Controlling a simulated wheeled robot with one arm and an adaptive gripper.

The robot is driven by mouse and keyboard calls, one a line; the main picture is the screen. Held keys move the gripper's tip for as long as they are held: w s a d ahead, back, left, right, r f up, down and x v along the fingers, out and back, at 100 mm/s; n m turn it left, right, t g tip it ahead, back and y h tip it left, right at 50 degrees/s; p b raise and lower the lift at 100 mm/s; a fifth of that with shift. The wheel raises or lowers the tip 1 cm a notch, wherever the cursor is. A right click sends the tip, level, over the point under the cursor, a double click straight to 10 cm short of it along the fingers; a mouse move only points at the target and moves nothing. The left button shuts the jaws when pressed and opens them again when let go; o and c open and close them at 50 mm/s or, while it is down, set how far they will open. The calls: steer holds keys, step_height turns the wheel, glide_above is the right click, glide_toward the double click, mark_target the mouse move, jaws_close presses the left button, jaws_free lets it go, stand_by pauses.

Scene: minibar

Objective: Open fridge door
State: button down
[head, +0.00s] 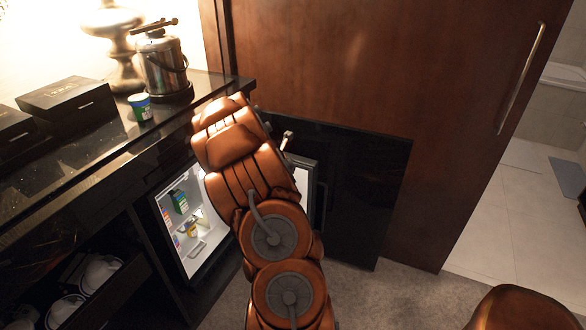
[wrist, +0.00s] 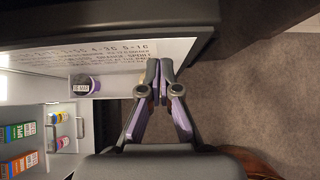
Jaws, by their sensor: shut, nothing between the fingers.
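The fridge (head: 190,222) under the counter stands open, with its lit white interior showing left of my arm in the head view. The fridge door (head: 311,190) is swung out, partly hidden behind my arm; a strip of its white inner side and dark edge shows. In the wrist view my gripper (wrist: 160,78) has its fingertips together with nothing between them. It is beside a white lit panel with printed text (wrist: 100,58) under a dark edge. My gripper is mostly hidden by the arm in the head view.
Small cartons (wrist: 20,148) and a purple-banded tub (wrist: 85,85) are inside the fridge. The counter (head: 75,165) holds an ice bucket (head: 163,70), a small cup (head: 140,107) and black boxes (head: 66,98). A wooden door (head: 370,60) stands at right. Carpet (head: 390,295) is clear.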

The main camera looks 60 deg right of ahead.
steer(key=p+v, duration=0.1)
steer(key=v, duration=1)
steer(key=shift+a+f, duration=0.3)
steer(key=shift+f, duration=0.05)
